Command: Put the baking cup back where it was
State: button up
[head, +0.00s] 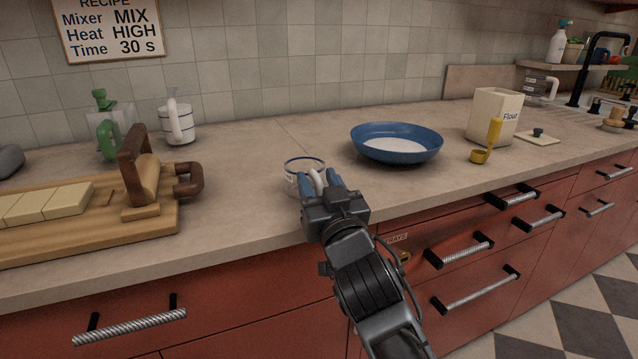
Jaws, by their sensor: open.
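A small clear cup with a dark blue rim (305,163) stands upright on the counter near its front edge; it looks like the baking cup. Its pale curved handle (317,179) points toward me. My gripper (320,181) is open, with its two blue fingers on either side of the handle. Whether the fingers touch the handle I cannot tell. The gripper hides the lower front of the cup.
A blue bowl (397,150) with white powder stands to the right. A wooden board (160,222) with a press lies left. A white jug (179,122) stands behind. Counter between board and cup is clear.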

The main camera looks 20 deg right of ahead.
jog(key=shift+r, duration=0.15)
jog(key=b+v, duration=0.1)
jog(key=v, duration=1.1)
jog(key=s+f+n+g+y, duration=0.1)
jog(key=s+f, duration=0.5)
jog(key=s, duration=0.2)
jog(key=s+f+g+y, duration=0.1)
jog(key=s+f+g, duration=0.1)
jog(key=s+f, duration=0.5)
jog(key=s+d+g, duration=0.2)
jog(key=s, duration=2)
jog(key=shift+s+d+r, duration=0.15)
jog(key=shift+s+r, duration=0.1)
jog(key=shift+r, duration=0.2)
